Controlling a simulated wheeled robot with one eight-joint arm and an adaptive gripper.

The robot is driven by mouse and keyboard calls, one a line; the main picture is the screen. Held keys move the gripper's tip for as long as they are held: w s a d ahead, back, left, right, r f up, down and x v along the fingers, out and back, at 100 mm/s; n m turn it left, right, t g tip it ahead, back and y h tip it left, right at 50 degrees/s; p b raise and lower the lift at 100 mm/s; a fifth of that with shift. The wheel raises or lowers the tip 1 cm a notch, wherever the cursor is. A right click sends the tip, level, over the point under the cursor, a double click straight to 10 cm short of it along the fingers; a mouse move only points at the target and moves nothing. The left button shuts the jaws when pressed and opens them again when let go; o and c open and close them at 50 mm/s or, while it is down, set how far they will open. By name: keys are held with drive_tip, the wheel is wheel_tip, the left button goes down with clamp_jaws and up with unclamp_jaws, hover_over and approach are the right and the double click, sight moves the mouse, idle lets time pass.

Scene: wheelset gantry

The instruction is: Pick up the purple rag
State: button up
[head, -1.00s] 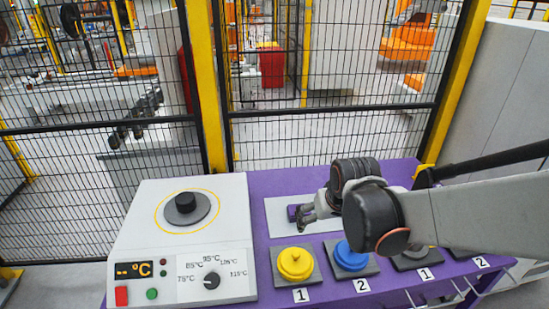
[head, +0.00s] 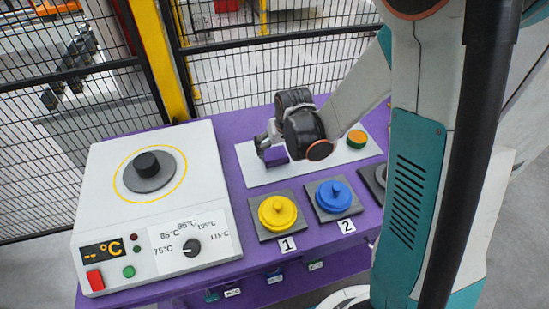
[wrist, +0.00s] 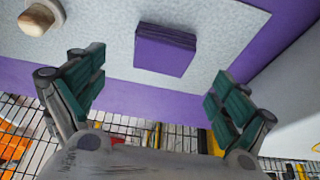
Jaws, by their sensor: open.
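The purple rag (head: 275,156) is a small folded block lying on a light grey mat (head: 300,171) on the purple table. In the wrist view the rag (wrist: 165,50) lies between and beyond my two spread fingers, with grey mat showing around it. My gripper (wrist: 148,88) is open and empty, its teal finger pads apart on either side of the rag. In the head view my gripper (head: 265,147) hangs right beside the rag and partly covers it. I cannot tell the exact height gap.
A white heater box (head: 150,200) with a dial stands at the left. Yellow (head: 278,212) and blue (head: 334,195) knobbed lids sit in front of the mat. An orange-topped round piece (head: 357,138) stands on the mat's right. A mesh fence (head: 60,150) runs behind the table.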

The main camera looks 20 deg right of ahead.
sight(275, 153)
drive_tip(key=shift+b+x, duration=1.45)
drive_tip(key=shift+x, duration=1.9)
drive_tip(key=shift+w+a+r, duration=0.1)
drive_tip(key=shift+a, duration=0.05)
drive_tip(key=shift+c, duration=0.5)
drive_tip(key=c, duration=1)
